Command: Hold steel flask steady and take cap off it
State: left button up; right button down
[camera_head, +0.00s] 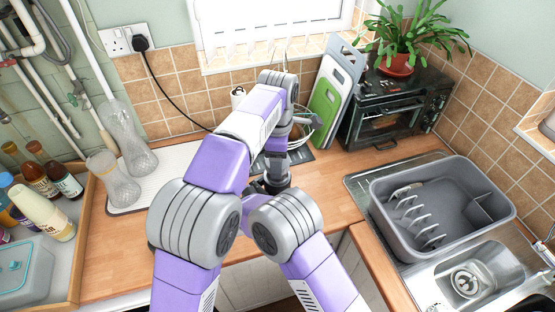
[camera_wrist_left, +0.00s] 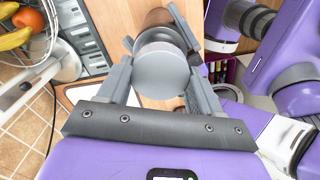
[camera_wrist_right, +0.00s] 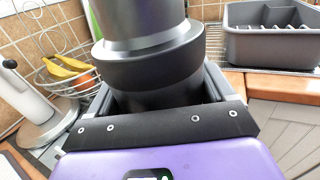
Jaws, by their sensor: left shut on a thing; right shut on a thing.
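The steel flask (camera_wrist_right: 160,98) stands upright between the fingers of my right gripper (camera_wrist_right: 165,90) in the right wrist view. Above the fingers it shows a wide dark band and a lighter steel part. My right gripper is shut on its body. In the left wrist view, my left gripper (camera_wrist_left: 162,60) is shut on the round pale grey cap (camera_wrist_left: 162,70), seen end-on. The darker flask body (camera_wrist_left: 158,20) shows beyond it. In the head view my arms hide most of the flask, and my right gripper (camera_head: 272,178) shows as a dark shape over the counter.
A wire fruit basket (camera_wrist_right: 55,85) stands behind the flask. A toaster oven (camera_head: 385,110) and green chopping board (camera_head: 325,105) stand at the back. A grey dish tub (camera_head: 445,240) sits by the sink at right. Glass vases (camera_head: 128,140) and bottles (camera_head: 62,180) are at left.

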pick_arm(q)
jog(key=shift+r, duration=2)
pick_arm(e)
grip_release()
